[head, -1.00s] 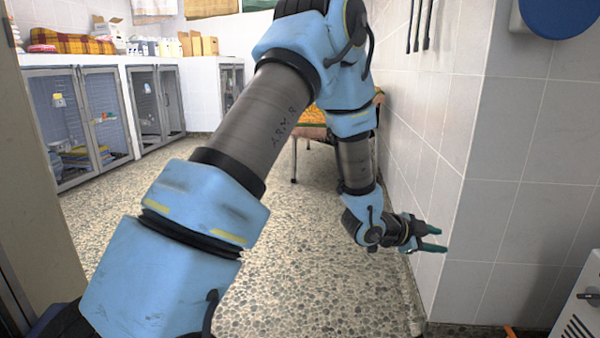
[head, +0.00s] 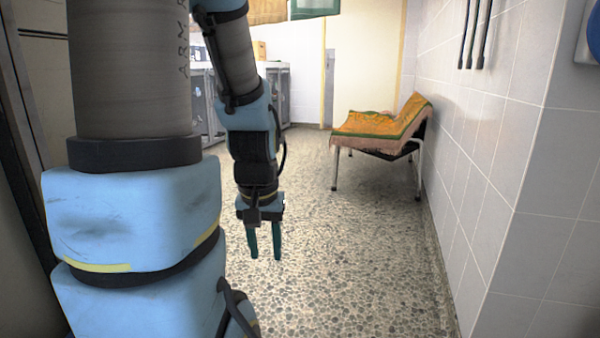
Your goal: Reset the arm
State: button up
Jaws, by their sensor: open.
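My gripper (head: 264,253) hangs at the end of my blue and grey arm, left of the middle of the head view. Its two teal fingers point down over the speckled floor. They are apart, with nothing between them. My arm's large near links fill the left side of the view and hide part of the room behind them.
A chair (head: 380,138) draped with an orange and green towel stands against the tiled right wall (head: 500,150). Kennel fronts (head: 205,100) show partly behind my arm. A wall corner stands close at the right. The speckled floor (head: 350,250) between is clear.

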notch_tip(320, 180, up, 36)
jog(key=p, duration=3.4)
jog(key=shift+r+p, duration=0.15)
jog(key=shift+p, duration=0.2)
jog(key=shift+d, duration=0.1)
